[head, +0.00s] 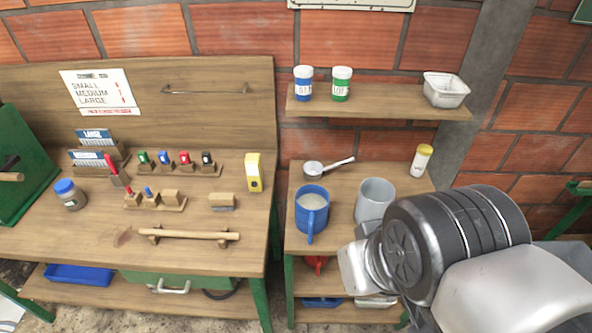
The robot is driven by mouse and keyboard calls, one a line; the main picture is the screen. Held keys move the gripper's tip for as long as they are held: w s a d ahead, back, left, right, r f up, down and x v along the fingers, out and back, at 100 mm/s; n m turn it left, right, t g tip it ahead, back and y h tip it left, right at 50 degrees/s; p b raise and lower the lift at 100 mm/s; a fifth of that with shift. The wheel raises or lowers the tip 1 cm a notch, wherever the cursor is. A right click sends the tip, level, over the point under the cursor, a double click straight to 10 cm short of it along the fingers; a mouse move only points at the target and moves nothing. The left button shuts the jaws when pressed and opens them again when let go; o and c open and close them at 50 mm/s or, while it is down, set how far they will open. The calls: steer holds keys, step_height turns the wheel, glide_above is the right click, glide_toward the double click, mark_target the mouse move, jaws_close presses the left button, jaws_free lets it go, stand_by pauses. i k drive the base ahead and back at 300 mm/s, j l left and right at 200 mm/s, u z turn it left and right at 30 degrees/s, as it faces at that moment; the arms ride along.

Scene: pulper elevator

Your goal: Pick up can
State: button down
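A plain grey cylindrical container (375,197), which looks like the can, stands upright on the small wooden table at the right. Its lower right part is hidden behind my arm. My arm reaches in from the lower right, and its silver and black links cover the table's front right corner. The fingers of my gripper do not show, so I cannot see whether they are near the can or hold anything.
A blue mug (312,210) with pale contents stands left of the can. A metal scoop (314,168) and a yellow-capped jar (421,160) stand behind. A shelf (390,103) holds two lidded jars and a tub. The left workbench (90,229) carries several small tools.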

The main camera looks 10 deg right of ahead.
mark_target(312, 201)
steer(key=i+l+u, duration=0.2)
steer(key=u, duration=0.15)
steer(key=i+l+u, duration=0.35)
steer(key=j, duration=0.1)
